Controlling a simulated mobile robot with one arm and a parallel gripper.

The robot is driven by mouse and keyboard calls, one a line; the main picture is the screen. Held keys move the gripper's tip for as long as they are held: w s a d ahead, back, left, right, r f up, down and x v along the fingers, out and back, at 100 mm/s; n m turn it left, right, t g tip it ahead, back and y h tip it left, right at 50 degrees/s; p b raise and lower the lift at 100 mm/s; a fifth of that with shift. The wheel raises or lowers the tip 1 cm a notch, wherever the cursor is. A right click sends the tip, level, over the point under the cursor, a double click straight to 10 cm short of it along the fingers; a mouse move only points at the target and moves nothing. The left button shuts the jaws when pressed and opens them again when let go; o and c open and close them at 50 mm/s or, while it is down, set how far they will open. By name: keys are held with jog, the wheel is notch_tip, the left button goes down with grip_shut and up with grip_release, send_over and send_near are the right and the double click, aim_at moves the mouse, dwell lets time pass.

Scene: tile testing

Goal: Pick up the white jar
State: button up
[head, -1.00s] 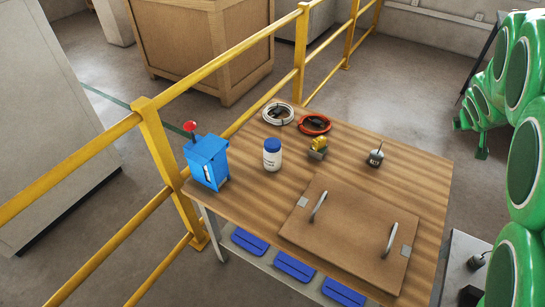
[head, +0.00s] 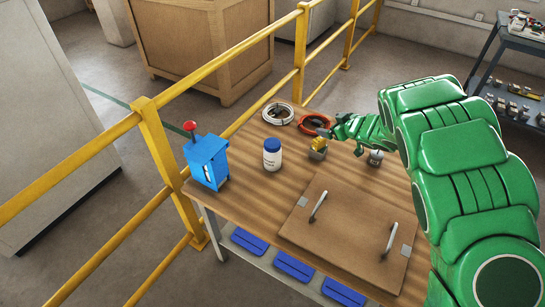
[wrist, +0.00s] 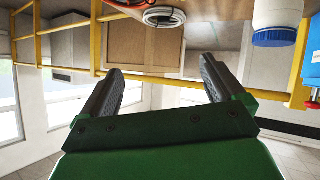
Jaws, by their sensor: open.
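The white jar (head: 272,160) with a blue lid stands upright on the wooden table (head: 235,182), right of the blue box. In the wrist view, which looks upside down, the jar (wrist: 277,14) shows at the top right, partly cut off. My gripper (wrist: 163,80) is open, with nothing between its two dark fingers. In the head view my gripper (head: 328,133) is over the back of the table, to the right of the jar and apart from it.
A blue box with a red knob (head: 207,162) stands left of the jar. A board with handles (head: 345,235) covers the front. A yellow railing (head: 160,160) runs alongside.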

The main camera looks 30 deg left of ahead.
aim_at(279, 148)
jog(key=s+a+f+n+g+y, duration=0.1)
jog(key=s+a+f+g, duration=0.1)
jog(key=s+a, duration=0.2)
jog(key=s+a+f+n+g+y, duration=0.1)
jog(key=s+a+f+g, duration=0.1)
jog(key=s+a, duration=0.1)
jog(key=s+a+f+n+g+y, duration=0.1)
jog(key=s+a+f+g, duration=0.1)
jog(key=s, duration=0.4)
jog(key=shift+x, duration=1.5)
jog(key=shift+r+x, duration=0.15)
jog(key=shift+x, duration=1.75)
jog(key=shift+r+x, duration=0.2)
jog(key=shift+x, duration=1.65)
jog(key=shift+w+a, duration=0.15)
jog(key=c, duration=1.4)
jog(key=shift+o, duration=0.2)
jog(key=shift+r, duration=0.1)
